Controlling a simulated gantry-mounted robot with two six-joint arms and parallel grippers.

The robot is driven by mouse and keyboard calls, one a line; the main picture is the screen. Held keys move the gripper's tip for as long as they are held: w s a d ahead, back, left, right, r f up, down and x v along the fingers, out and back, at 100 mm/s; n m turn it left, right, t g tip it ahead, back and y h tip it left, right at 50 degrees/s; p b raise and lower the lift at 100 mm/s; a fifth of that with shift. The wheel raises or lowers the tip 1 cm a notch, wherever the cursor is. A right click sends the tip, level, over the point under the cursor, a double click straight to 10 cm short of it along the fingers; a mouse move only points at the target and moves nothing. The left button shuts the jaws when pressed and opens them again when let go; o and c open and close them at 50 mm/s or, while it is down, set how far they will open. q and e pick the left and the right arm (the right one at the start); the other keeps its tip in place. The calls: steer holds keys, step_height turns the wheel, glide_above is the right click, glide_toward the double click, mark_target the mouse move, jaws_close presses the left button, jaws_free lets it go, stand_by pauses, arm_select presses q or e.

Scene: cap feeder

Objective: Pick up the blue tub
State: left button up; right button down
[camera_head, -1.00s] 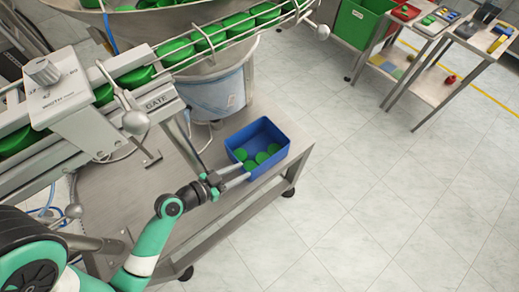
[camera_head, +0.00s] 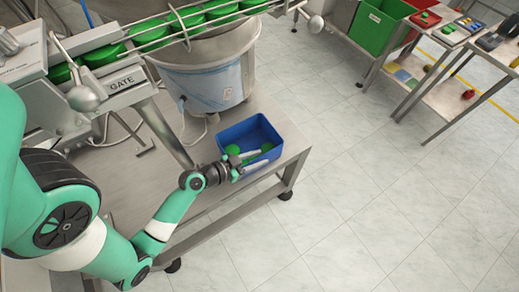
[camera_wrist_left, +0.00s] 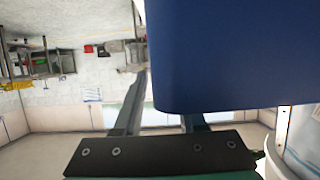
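The blue tub (camera_head: 270,127) stands upright near the right corner of the steel table in the head view, with green caps (camera_head: 266,148) inside. My left gripper (camera_head: 254,158) is at its near-left side, fingers apart and pointing across the near wall. In the left wrist view the tub (camera_wrist_left: 215,55) is a large blue surface close in front. One finger of the left gripper (camera_wrist_left: 160,115) shows beside the blue edge; the other is partly hidden behind the blue. I cannot tell whether either finger touches the tub. My right gripper is out of view.
The steel table (camera_head: 125,185) has bare room left of the tub. Behind it stand the feeder bowl (camera_head: 205,80) and a conveyor with green caps (camera_head: 150,35). A green bin (camera_head: 378,27) and side tables (camera_head: 445,95) are at the upper right. The floor is clear.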

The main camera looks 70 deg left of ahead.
arm_select(q)
steer(key=shift+s, duration=0.4)
steer(key=shift+c, duration=1.1)
jaws_close()
